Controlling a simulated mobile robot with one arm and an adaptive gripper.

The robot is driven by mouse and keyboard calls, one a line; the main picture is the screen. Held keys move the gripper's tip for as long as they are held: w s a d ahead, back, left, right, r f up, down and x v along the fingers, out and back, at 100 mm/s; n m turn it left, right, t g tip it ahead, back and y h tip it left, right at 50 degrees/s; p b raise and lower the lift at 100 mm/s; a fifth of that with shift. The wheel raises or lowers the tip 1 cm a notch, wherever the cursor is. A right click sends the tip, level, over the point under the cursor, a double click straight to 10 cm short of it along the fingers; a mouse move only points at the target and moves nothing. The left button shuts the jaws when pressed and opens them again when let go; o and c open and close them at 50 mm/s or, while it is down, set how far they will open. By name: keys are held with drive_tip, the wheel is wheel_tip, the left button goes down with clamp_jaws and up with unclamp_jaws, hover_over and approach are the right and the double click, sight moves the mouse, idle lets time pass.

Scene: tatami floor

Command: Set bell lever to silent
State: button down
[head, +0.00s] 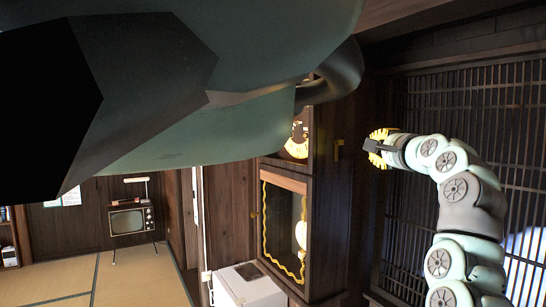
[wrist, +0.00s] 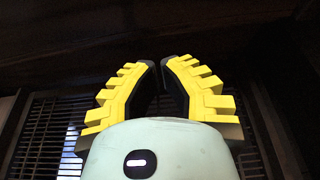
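A tall dark wood wall clock (head: 327,215) with a glazed front stands near the centre of the head view. Its brass-trimmed dial (head: 298,142) is partly hidden by a large green shape above. A small brass lever (head: 339,150) sits on the clock's right side panel. My gripper (head: 368,146) is just right of the lever, pointing left at it, with a small gap in the picture. Its yellow fingers also show in the wrist view (wrist: 158,62), tips almost together with nothing seen between them. The wrist view shows dark wood beyond, but no lever. I cannot read the lever's setting.
A white box-like appliance (head: 247,287) stands below the clock. A dark slatted lattice (head: 475,110) fills the right side behind my arm. An old television (head: 132,220) on thin legs stands far left, with open tatami floor (head: 120,280) before it.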

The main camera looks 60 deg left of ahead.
drive_tip(key=s+a+p, duration=0.1)
drive_tip(key=a+p, duration=0.5)
drive_tip(key=p, duration=0.2)
drive_tip(key=shift+s, duration=0.35)
idle(0.4)
drive_tip(key=shift+f+b, duration=0.15)
drive_tip(key=shift+b, duration=0.5)
drive_tip(key=shift+s+r+n+b, duration=0.1)
drive_tip(key=shift+r+n+b, duration=0.1)
drive_tip(key=shift+n+b, duration=0.35)
